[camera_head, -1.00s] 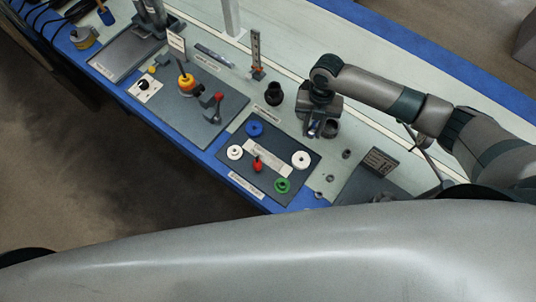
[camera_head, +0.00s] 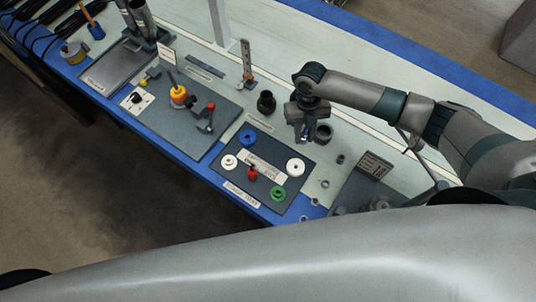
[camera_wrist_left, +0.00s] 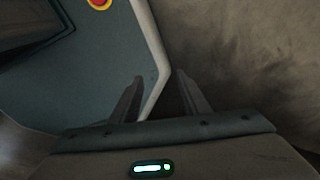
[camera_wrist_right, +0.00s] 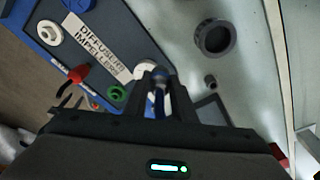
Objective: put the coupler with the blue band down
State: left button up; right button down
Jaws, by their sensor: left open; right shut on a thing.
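The coupler with the blue band (camera_wrist_right: 159,98) is between the fingers of my right gripper (camera_wrist_right: 160,92) in the right wrist view; I see a grey end and a bit of blue. In the head view my right gripper (camera_head: 304,136) points down beside the tray, above the bench, shut on the coupler, which is mostly hidden there. Whether the coupler touches anything below cannot be told. My left gripper (camera_wrist_left: 155,95) is open and empty in the left wrist view, and is not seen in the head view.
The dark tray (camera_head: 228,178) holds blue, white, green and red parts. Black cups stand by my right gripper, one left (camera_head: 266,102) and one right (camera_head: 323,134). Small nuts (camera_head: 326,184) lie right of the tray.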

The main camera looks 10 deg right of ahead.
jog(key=b, duration=0.7)
send_over(271, 155)
jog(key=f, duration=0.4)
jog(key=d+f, duration=0.1)
jog(key=f, duration=0.1)
jog(key=shift+w+f, duration=0.1)
jog(key=shift+w, duration=0.15)
jog(key=shift+a+f, duration=0.1)
jog(key=shift+a, duration=0.2)
jog(key=shift+w+a, duration=0.1)
jog(key=shift+a, duration=0.05)
pick_arm(q)
notch_tip(271, 155, down, 8)
jog(key=w, duration=0.2)
jog(key=shift+d+r+t, duration=0.2)
jog(key=shift+d+t, duration=0.1)
jog(key=shift+d, duration=0.1)
jog(key=shift+f, duration=0.1)
